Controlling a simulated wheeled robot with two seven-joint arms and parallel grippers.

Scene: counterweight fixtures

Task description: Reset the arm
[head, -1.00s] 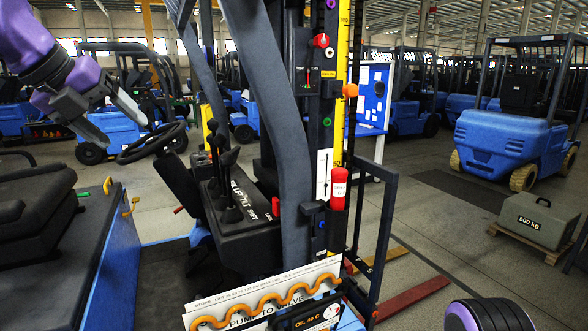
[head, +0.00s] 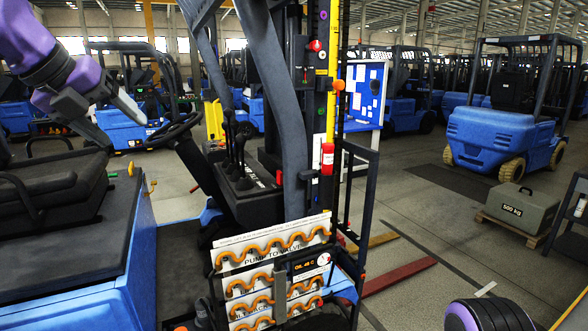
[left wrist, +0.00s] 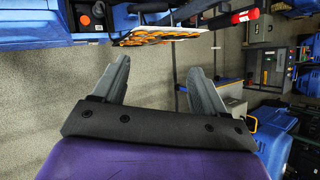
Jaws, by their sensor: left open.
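My left gripper (head: 127,132) comes in from the upper left of the head view, on a purple and black arm. Its two grey fingers are apart with nothing between them. In the picture it overlaps the black steering wheel (head: 173,133) of the near forklift; I cannot tell the gap in depth. In the left wrist view the open fingers (left wrist: 157,64) show over bare grey floor. My right gripper is out of view; only a purple and black arm part shows at the bottom right.
The near forklift has a black seat (head: 55,190), levers (head: 238,165), a mast with a yellow scale (head: 333,70), a red cylinder (head: 327,158) and a panel with orange hoses (head: 270,262). A 500 kg weight (head: 520,210) sits on a pallet at right.

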